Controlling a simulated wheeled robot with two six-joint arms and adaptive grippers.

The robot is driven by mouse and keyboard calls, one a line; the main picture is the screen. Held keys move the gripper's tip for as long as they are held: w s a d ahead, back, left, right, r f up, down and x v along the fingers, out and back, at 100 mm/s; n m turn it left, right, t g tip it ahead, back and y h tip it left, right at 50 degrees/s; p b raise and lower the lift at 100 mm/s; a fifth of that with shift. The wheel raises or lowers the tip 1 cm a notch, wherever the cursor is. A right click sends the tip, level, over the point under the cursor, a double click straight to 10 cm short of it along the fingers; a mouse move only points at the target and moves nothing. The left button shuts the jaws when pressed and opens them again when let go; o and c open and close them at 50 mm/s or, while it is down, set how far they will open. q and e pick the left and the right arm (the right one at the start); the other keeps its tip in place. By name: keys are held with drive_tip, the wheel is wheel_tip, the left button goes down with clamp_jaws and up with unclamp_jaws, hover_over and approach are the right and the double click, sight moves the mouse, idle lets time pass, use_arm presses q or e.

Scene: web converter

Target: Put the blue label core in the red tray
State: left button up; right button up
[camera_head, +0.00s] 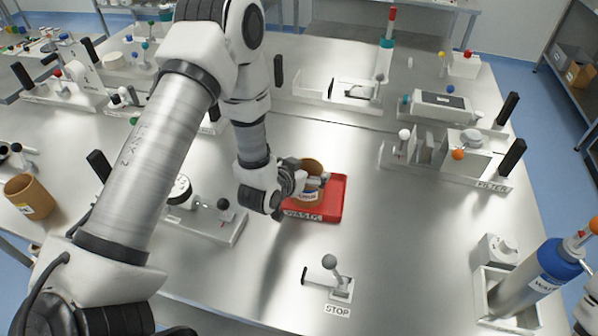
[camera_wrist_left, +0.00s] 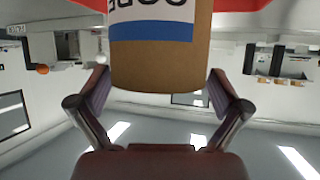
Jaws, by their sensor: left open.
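The blue label core (camera_head: 312,165) is a brown cardboard tube with a white and blue label. It stands upright in the red tray (camera_head: 332,205), marked WASTE, near the middle of the table. In the left wrist view the core (camera_wrist_left: 160,65) shows its lettered label and blue band, with the red tray (camera_wrist_left: 60,4) beyond it. My left gripper (camera_head: 300,182) is at the core, its fingers (camera_wrist_left: 160,85) open on either side with small gaps. The arm comes in from the left and partly hides the core and tray. My right gripper is not in view.
Another brown core (camera_head: 30,197) stands at the far left. A STOP lever (camera_head: 337,280) is in front of the tray. Fixtures line the back and right; the table between tray and holder is clear.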

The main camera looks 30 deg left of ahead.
use_arm(q)
drive_tip(key=p+v, duration=0.6)
drive_tip(key=v, duration=0.6)
drive_tip(key=shift+f, duration=0.15)
